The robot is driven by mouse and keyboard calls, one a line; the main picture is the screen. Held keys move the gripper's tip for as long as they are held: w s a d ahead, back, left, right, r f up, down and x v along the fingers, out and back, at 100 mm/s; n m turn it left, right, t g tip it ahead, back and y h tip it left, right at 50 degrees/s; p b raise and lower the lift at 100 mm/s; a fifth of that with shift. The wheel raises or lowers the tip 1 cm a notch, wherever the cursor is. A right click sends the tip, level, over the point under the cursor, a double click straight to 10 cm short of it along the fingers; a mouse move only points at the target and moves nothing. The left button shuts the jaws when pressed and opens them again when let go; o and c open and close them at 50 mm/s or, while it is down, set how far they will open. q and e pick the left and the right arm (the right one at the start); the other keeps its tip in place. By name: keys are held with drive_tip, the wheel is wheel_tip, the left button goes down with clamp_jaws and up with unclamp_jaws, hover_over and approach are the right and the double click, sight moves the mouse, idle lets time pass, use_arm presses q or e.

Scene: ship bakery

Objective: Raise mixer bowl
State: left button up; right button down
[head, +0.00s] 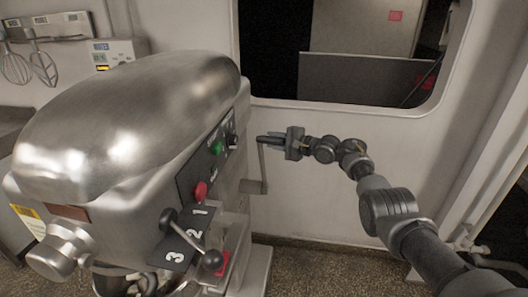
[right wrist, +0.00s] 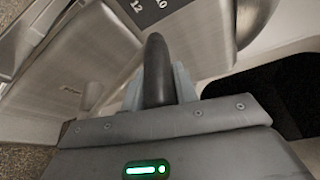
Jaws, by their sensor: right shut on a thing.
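The large steel mixer (head: 140,115) stands at the left in the head view. A crank-like lever (head: 263,172) with a dark handle is on its right side, near the wall. My right gripper (head: 281,141) reaches in from the right and is shut on this handle. In the right wrist view the black handle (right wrist: 156,72) stands between the two grey fingers. I cannot make out the mixer bowl; the area below the mixer head is mostly hidden. My left gripper is not in view.
The mixer's side panel has a green button (head: 217,148), a red button (head: 201,190) and a speed lever with a black knob (head: 212,261). Whisks (head: 42,64) hang on the wall at the left. A window opening (head: 345,55) is behind my right arm. Floor shows below the arm.

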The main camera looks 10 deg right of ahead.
drive_tip(key=shift+w+d+r, duration=0.15)
drive_tip(key=shift+w+r, duration=0.05)
drive_tip(key=shift+r, duration=0.1)
drive_tip(key=shift+r, duration=0.15)
drive_tip(key=c, duration=1.1)
unclamp_jaws()
drive_tip(key=shift+w, duration=0.15)
drive_tip(key=shift+f, duration=0.3)
drive_tip(key=shift+s+d+r, duration=0.1)
drive_tip(key=shift+s+d, duration=0.1)
drive_tip(key=shift+s, duration=0.05)
drive_tip(key=v, duration=1)
drive_tip(key=shift+d, duration=0.1)
